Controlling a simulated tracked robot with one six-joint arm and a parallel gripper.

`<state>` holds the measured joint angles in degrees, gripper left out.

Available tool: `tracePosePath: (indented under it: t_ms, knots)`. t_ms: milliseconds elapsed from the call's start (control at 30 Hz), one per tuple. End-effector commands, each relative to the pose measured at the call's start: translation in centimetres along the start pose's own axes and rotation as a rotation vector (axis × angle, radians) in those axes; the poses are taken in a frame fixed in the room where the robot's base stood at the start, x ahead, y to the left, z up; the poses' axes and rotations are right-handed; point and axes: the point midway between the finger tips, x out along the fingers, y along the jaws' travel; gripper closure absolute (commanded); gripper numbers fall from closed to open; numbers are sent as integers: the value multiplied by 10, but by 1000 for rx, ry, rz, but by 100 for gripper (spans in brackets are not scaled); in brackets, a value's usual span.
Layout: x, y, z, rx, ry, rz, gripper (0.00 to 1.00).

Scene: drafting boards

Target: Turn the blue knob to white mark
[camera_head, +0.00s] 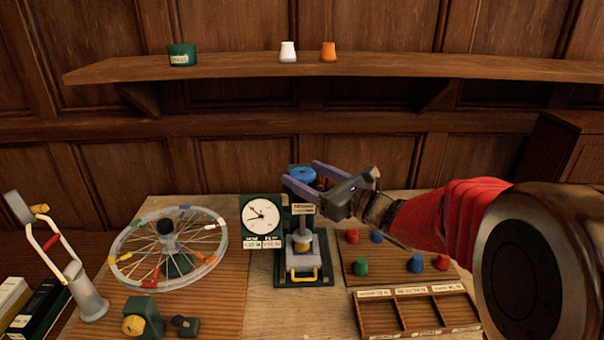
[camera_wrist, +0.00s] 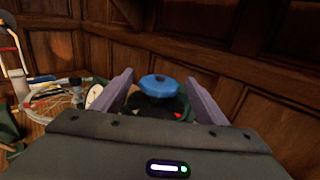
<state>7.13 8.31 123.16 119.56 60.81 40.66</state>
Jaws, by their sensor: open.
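In the wrist view my gripper (camera_wrist: 159,92) shows a gap between each finger and the knob. I cannot make out a white mark or the knob's pointer.
A spoked wheel (camera_head: 168,245) lies at left. Colored pegs (camera_head: 415,263) and a compartment tray (camera_head: 418,310) are at right. A shelf (camera_head: 400,66) runs along the wall above.

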Motion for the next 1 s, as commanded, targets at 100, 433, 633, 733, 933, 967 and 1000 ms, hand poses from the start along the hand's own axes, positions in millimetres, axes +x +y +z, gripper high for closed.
tracePosePath:
  t_ms: [100, 433, 633, 733, 933, 967, 1000]
  knots:
    - [12, 1, 0, 1, 0, 2, 33]
    - [18, 0, 0, 0, 0, 0, 33]
    - [17, 0, 0, 0, 0, 0, 43]
    - [17, 0, 0, 0, 0, 0, 50]
    - [17, 0, 0, 0, 0, -1, 64]
    - [17, 0, 0, 0, 0, -1, 66]
    - [17, 0, 0, 0, 0, -1, 69]
